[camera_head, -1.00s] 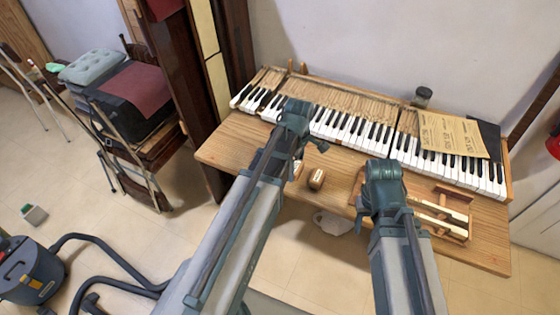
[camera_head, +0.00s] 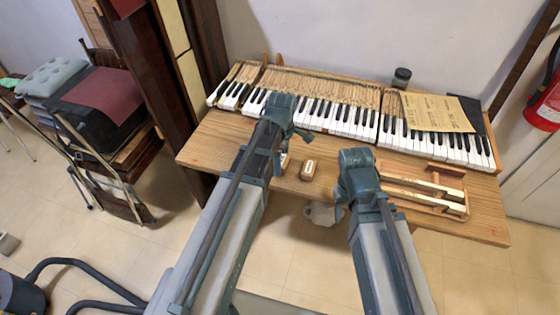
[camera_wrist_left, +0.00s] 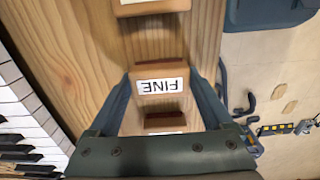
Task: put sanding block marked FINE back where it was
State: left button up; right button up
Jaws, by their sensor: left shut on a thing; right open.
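The wooden sanding block marked FINE (camera_wrist_left: 161,86) is between the fingers of my left gripper (camera_wrist_left: 162,92) in the left wrist view. Its label reads upside down there. The gripper is shut on it above the wooden tabletop; I cannot tell whether the block touches the wood. In the head view my left gripper (camera_head: 284,152) is over the front of the table, its jaws mostly hidden by my arm. Another small block (camera_head: 307,170) stands just right of it. My right gripper (camera_head: 349,195) is open by the table's front edge, its fingertips largely hidden.
The table (camera_head: 215,150) carries a piano keyboard (camera_head: 345,122) along the back. A wooden frame (camera_head: 440,190), brown paper (camera_head: 437,112) and a dark jar (camera_head: 402,77) are to the right. Another pale labelled block (camera_wrist_left: 150,6) shows at the wrist view's top edge.

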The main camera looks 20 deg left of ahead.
pick_arm(q)
jog(key=shift+a+f, duration=0.1)
jog(key=shift+f, duration=0.1)
jog(key=o, duration=1)
jog(key=shift+r, duration=0.1)
notch_tip(320, 180, up, 12)
jog(key=p, duration=1.2)
jog(key=shift+r, duration=0.15)
